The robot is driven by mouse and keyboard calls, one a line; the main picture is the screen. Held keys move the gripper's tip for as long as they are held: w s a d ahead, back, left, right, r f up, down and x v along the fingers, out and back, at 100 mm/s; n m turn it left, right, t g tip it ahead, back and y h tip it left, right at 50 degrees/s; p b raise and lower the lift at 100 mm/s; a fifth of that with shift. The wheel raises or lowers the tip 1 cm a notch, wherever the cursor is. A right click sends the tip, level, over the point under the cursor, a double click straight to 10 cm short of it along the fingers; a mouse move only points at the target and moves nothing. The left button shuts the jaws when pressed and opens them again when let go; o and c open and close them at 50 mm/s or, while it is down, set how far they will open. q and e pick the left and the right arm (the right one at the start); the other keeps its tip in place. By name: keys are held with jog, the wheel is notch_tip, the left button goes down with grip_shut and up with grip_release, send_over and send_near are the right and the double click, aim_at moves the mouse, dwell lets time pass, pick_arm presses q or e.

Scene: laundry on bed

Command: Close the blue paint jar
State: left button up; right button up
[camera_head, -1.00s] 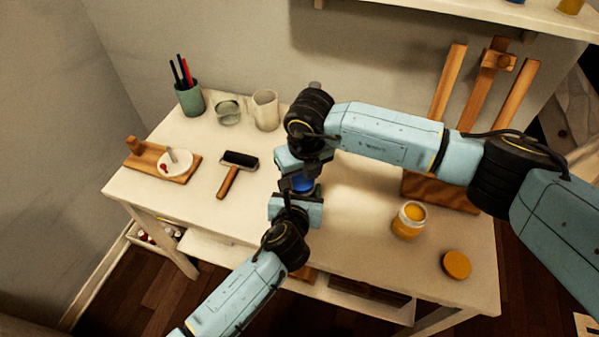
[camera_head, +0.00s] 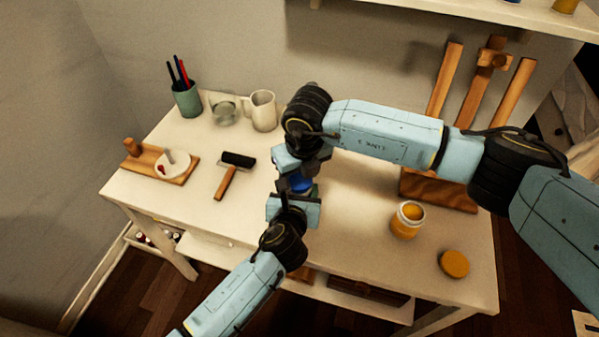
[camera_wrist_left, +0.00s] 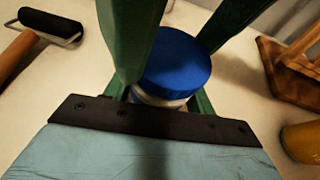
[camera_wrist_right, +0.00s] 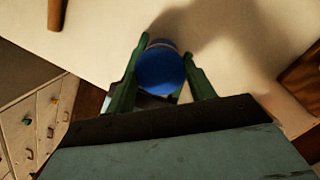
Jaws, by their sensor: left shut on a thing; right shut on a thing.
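The lid also shows in the right wrist view (camera_wrist_right: 159,72). My left gripper (camera_head: 294,199) is shut around the jar's body from the front. My right gripper (camera_head: 298,174) is shut on the lid, its green fingers (camera_wrist_right: 163,62) on either side of it.
An open yellow jar (camera_head: 407,219) and its lid (camera_head: 455,263) stand to the right. A roller (camera_head: 232,172), mug (camera_head: 263,110), glass (camera_head: 224,109), pen cup (camera_head: 187,99) and wooden board (camera_head: 184,178) are to the left. A wooden easel (camera_head: 440,188) stands behind right.

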jog(key=shift+s+f, duration=0.5)
jog(key=shift+f, duration=0.4)
dwell(0.3)
jog(key=shift+d+r, duration=0.1)
dwell(0.4)
jog(key=shift+s+d+r, duration=0.1)
jog(key=shift+s+r, duration=0.05)
jog(key=shift+r, duration=0.2)
dwell(0.9)
jog(key=shift+d+f, duration=0.2)
jog(key=shift+f, duration=0.4)
dwell(0.8)
jog(key=o, duration=0.6)
jog(key=shift+o, duration=0.2)
jog(key=r, duration=0.4)
jog(key=shift+s, duration=0.3)
jog(key=shift+w+a, duration=0.1)
